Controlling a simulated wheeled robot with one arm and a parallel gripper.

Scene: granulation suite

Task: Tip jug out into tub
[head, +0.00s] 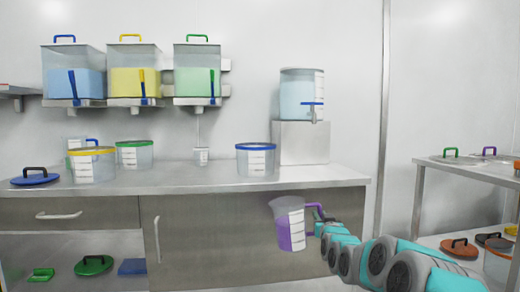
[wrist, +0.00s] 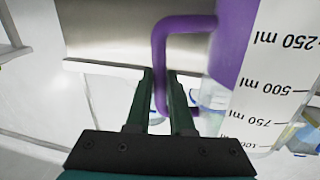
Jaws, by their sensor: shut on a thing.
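In the wrist view, the jug's marked wall (wrist: 270,95) is at right. Three clear tubs stand on the counter: a yellow-rimmed tub (head: 93,165), a green-rimmed tub (head: 135,155) and a blue-rimmed tub (head: 256,160). The blue-rimmed one is nearest the jug.
A dispenser (head: 302,95) stands on a steel box (head: 301,143) at the back right. Three wall hoppers (head: 125,80) hang at left. A blue lid (head: 35,180) lies at the left end.

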